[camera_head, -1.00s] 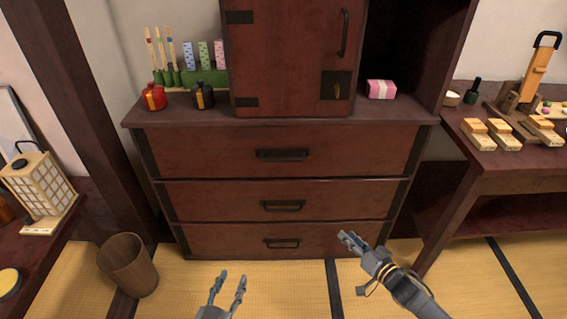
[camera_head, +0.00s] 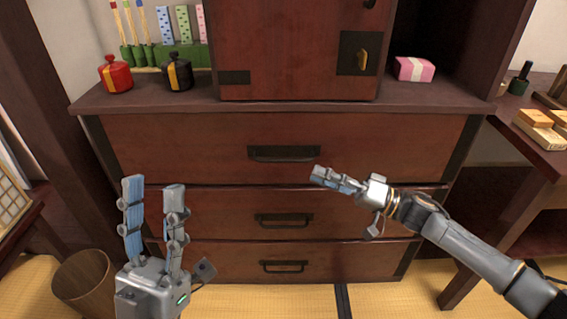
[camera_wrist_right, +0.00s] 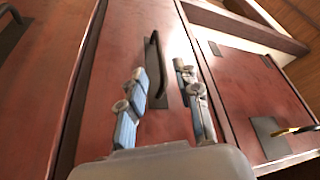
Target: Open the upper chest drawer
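The upper chest drawer (camera_head: 200,148) is shut, its front flush with the dark red chest. Its black bar handle (camera_head: 284,153) is at the front's middle. My right gripper (camera_head: 318,175) is just right of and slightly below this handle in the head view. In the right wrist view, the gripper (camera_wrist_right: 160,72) has its fingers apart, with the upper drawer's handle (camera_wrist_right: 153,68) showing between them. No grip on the handle is visible; the exact gap is unclear. My left gripper (camera_head: 153,185) is open and empty, in front of the chest's left side.
The middle drawer handle (camera_head: 284,220) and lower drawer handle (camera_head: 284,266) are below. On the chest top stand a red pot (camera_head: 116,75), a black pot (camera_head: 177,74) and a pink box (camera_head: 414,69). A basket (camera_head: 85,286) is at lower left; a side table (camera_head: 541,150) is at right.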

